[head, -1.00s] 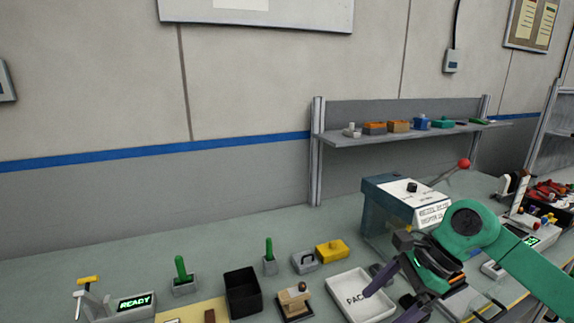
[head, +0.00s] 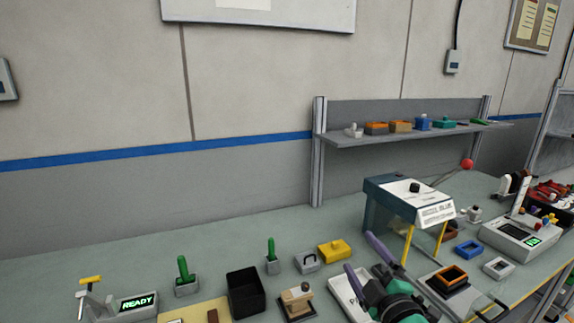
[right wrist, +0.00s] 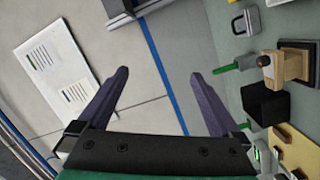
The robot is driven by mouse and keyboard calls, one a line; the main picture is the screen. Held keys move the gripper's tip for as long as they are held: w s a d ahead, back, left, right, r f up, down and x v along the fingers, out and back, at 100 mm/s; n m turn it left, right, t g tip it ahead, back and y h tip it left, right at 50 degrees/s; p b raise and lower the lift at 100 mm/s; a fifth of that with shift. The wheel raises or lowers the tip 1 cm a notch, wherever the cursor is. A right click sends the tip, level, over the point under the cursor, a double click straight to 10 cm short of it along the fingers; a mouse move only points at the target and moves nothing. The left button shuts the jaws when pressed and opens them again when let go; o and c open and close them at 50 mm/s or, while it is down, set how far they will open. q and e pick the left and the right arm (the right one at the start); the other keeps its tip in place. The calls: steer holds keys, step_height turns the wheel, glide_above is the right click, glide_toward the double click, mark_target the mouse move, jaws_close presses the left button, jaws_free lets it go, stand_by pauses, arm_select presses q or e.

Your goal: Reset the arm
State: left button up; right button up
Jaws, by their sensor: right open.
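My right gripper (head: 358,252) is low in the head view, in front of the white PACK tray (head: 340,290). Its two purple fingers are spread and point up toward the wall. In the right wrist view, the same gripper (right wrist: 159,75) has nothing between its fingers, only wall behind. Part of the tray is hidden behind the gripper and my green wrist. My left gripper is not in view.
A teal press box (head: 395,187) with a red-knobbed lever (head: 467,164) stands behind and right of the gripper. A black bin (head: 245,292), yellow block (head: 334,250) and wooden block (head: 297,297) lie left. An orange-black part (head: 450,278) sits at right.

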steer(key=s+d+f+m+g+h, duration=0.1)
steer(key=s+d+f+m+g, duration=0.1)
steer(key=f, duration=0.3)
steer(key=s+d+f+m+g+h, duration=0.1)
steer(key=s+d+f+m+g, duration=0.1)
steer(key=f, duration=0.4)
steer(key=s+d+f+m+g+h, duration=0.1)
steer(key=s+d+f+m+g, duration=0.1)
steer(key=s+f+m+g, duration=0.1)
steer(key=shift+s+d+f+m+g+h, duration=0.2)
steer(key=shift+s+f+m, duration=0.25)
steer(key=shift+s+f, duration=0.25)
steer(key=shift+s+d+f+m+g+h, duration=0.1)
steer(key=shift+s+d+f+m+g, duration=0.1)
steer(key=shift+s+f+m, duration=0.35)
steer(key=s+f+m+g, duration=0.4)
steer(key=s+f+g, duration=0.3)
steer(key=s, duration=0.6)
step_height(320, 180, down, 29)
steer(key=s+b, duration=0.2)
steer(key=b, duration=0.4)
steer(key=s+d+f+g+b, duration=0.1)
steer(key=s+d+f+b, duration=0.2)
steer(key=s+f, duration=1.4)
step_height(320, 180, down, 3)
steer(key=shift+s+d+f+n+g+b, duration=0.15)
steer(key=shift+s+n+g+b, duration=0.1)
steer(key=shift+n+g+b, duration=0.2)
